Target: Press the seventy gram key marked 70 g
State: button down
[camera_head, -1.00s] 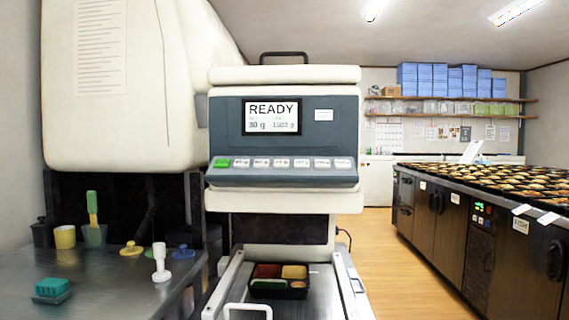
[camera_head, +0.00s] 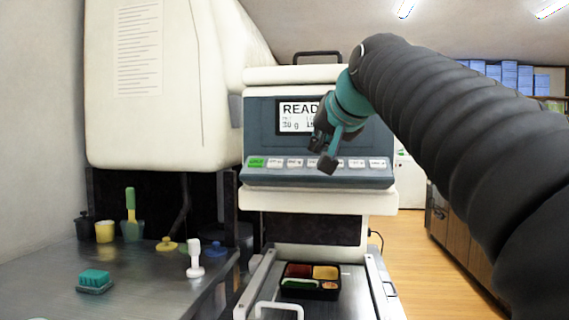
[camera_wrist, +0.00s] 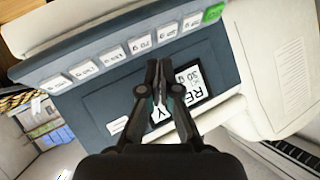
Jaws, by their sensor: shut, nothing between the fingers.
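The portioning machine's slanted panel (camera_head: 262,181) carries a row of keys, with a green key (camera_head: 256,162) at the left end. In the wrist view the row is turned about; the fourth key from the green end (camera_wrist: 213,12) seems to read 70 g (camera_wrist: 141,43), though the print is small. My gripper (camera_head: 322,157) is shut and empty in front of the panel. It partly hides the middle keys and the display (camera_head: 293,117). In the wrist view its fingertips (camera_wrist: 158,66) show over the panel between display and keys. I cannot tell whether they touch.
Below the panel sits a bento tray (camera_head: 311,293) with food in its compartments. The left counter (camera_head: 140,285) holds a teal sponge (camera_head: 94,278), a white stamp-like tool (camera_head: 194,262) and cups. My arm fills the right side of the head view.

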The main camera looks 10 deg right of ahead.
notch_tip(320, 180, up, 6)
jog(key=w+t, duration=0.1)
jog(key=w, duration=0.1)
jog(key=shift+r, duration=0.15)
jog(key=shift+w, duration=0.15)
jog(key=shift+w+d+f+b, duration=0.25)
jog(key=shift+w+f+b, duration=0.45)
jog(key=shift+f, duration=0.6)
jog(key=shift+w+d+f+b, duration=0.2)
jog(key=shift+w+f+b, duration=0.45)
jog(key=shift+f, duration=0.6)
jog(key=shift+w+d+f+b, duration=0.25)
jog(key=shift+w+f+b, duration=0.45)
jog(key=shift+f, duration=0.6)
jog(key=shift+w+d+f, duration=0.1)
jog(key=shift+w+f, duration=0.05)
jog(key=shift+f, duration=0.2)
